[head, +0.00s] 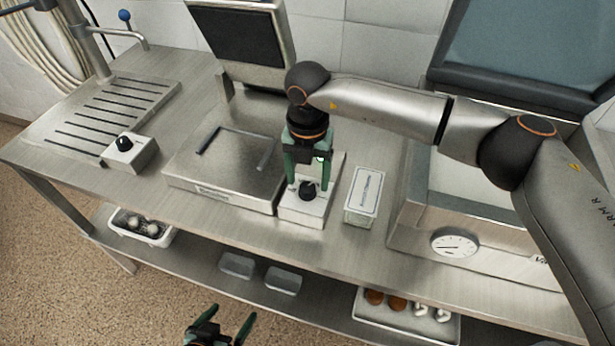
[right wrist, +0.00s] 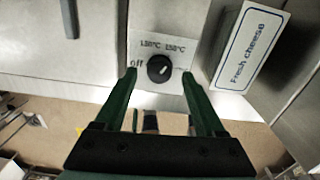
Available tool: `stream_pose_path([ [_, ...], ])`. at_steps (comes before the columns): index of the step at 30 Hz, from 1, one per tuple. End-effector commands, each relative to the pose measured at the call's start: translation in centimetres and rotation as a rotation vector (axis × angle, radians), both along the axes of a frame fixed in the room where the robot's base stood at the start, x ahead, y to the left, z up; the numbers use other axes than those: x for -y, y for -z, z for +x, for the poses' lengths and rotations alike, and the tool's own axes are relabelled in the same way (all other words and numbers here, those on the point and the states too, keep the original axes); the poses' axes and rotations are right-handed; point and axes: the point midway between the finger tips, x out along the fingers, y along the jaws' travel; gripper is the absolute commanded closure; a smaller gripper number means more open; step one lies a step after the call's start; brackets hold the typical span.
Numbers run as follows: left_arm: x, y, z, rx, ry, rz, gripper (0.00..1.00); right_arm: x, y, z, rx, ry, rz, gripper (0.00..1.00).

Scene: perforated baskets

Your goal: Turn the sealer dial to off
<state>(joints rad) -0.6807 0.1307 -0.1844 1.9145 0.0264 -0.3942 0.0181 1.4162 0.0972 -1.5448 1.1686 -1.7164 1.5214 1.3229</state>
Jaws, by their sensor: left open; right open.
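The black sealer dial (head: 308,189) sits on a small white control box (head: 292,212) on the steel counter. In the right wrist view the dial (right wrist: 158,68) is between my fingertips, with "off" printed to its left and 130°C and 150°C above it. A pale mark shows right of the knob's centre; I cannot tell its exact setting. My right gripper (head: 307,178), also in the right wrist view (right wrist: 159,75), is open with one finger on each side of the dial; contact is unclear. My left gripper (head: 232,313) is open and empty at the bottom, before the counter.
Left of the box is a flat steel machine (head: 190,180) with a raised panel. A "Fresh cheese" label block (head: 364,195) stands close on the right. A scale with a round gauge (head: 455,243) is further right. Another knobbed box (head: 143,158) is at left. Trays occupy the lower shelf.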

Motion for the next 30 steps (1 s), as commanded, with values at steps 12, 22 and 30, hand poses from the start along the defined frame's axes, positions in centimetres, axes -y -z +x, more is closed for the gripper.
stream_pose_path([
  [12, 0.0, -0.3, 0.0, 0.000, 0.000, 0.000, 0.00, 0.0, 1.7, 0.0, 0.001, -0.002, 0.000, 0.28],
  [22, 0.0, -0.3, 0.0, 0.001, 0.000, 0.000, 0.00, 0.0, 1.7, 0.0, 0.001, -0.002, 0.001, 0.57],
  [30, 0.0, -0.3, 0.1, 0.001, -0.001, 0.000, 0.00, 0.0, 1.6, 0.0, 0.000, -0.002, 0.001, 0.88],
])
